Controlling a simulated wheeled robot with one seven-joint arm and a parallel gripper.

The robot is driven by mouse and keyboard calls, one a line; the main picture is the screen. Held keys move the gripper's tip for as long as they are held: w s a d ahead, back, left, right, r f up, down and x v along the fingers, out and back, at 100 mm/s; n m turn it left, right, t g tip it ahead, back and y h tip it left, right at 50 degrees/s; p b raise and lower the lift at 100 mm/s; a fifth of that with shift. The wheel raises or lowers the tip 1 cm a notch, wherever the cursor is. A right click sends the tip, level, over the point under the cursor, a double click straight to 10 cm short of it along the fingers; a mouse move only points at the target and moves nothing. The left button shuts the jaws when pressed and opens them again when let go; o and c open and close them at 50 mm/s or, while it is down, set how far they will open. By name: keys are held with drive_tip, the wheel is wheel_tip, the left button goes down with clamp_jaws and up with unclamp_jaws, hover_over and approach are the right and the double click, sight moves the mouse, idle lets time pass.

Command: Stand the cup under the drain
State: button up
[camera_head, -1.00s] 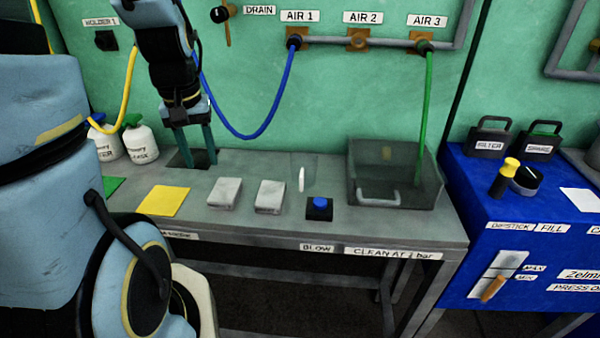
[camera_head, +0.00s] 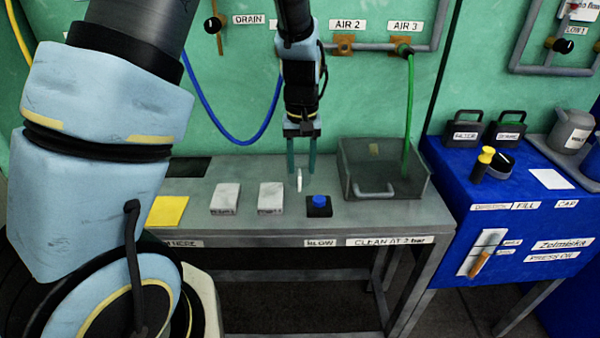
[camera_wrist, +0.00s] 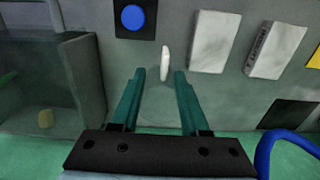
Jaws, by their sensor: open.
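The cup is a clear vessel, hard to make out, with a white upright strip (camera_head: 299,181) showing on the grey bench, left of the open bin. My gripper (camera_head: 301,170) is open, pointing down at the cup, its green fingers at or just above it. In the wrist view the cup's white strip (camera_wrist: 165,60) shows just beyond the gap between the fingertips of my gripper (camera_wrist: 160,76). I cannot tell whether the fingers touch the cup. The drain valve (camera_head: 213,25) with its DRAIN label (camera_head: 247,20) is on the green wall at upper left.
A blue button (camera_head: 319,200) on a black base sits right of the cup. Two pale blocks (camera_head: 225,198) and a yellow pad (camera_head: 168,211) lie to the left. The clear grey bin (camera_head: 408,190) stands right, with a green hose (camera_head: 408,110). A blue hose (camera_head: 235,138) hangs behind.

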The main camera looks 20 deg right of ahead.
sight(299, 182)
drive_tip(key=shift+a+f+p, duration=0.15)
drive_tip(key=shift+f+p, duration=0.3)
drive_tip(key=shift+f, duration=1.05)
drive_tip(key=shift+a+f+p, duration=0.15)
drive_tip(key=shift+f+p, duration=0.3)
drive_tip(key=shift+f, duration=1)
clamp_jaws()
